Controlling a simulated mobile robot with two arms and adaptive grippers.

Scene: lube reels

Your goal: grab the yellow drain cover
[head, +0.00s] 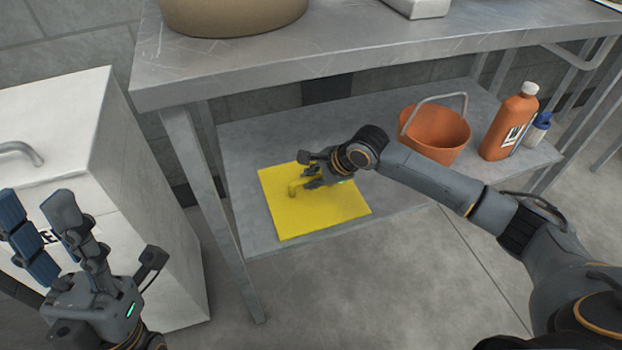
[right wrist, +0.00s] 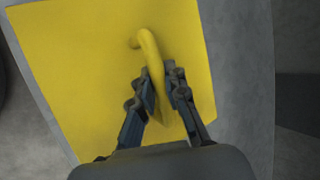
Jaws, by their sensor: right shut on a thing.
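The yellow drain cover (head: 329,217) is a flat square plate with a raised curved handle. It lies on the lower shelf of the metal table. In the right wrist view the plate (right wrist: 80,60) fills much of the picture, and its handle (right wrist: 150,55) runs between the fingers. My right gripper (head: 308,178) is over the plate, shut on the handle; it also shows in the right wrist view (right wrist: 162,95). My left gripper (head: 40,218) is at the lower left, its fingers apart and empty, in front of the white cabinet.
The lower shelf (head: 250,155) also holds an orange bucket (head: 432,135), an orange bottle (head: 508,125) and a small blue bottle (head: 538,130), right of the cover. The metal tabletop (head: 350,50) is above. A table leg (head: 205,190) and white cabinet (head: 75,120) stand at left.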

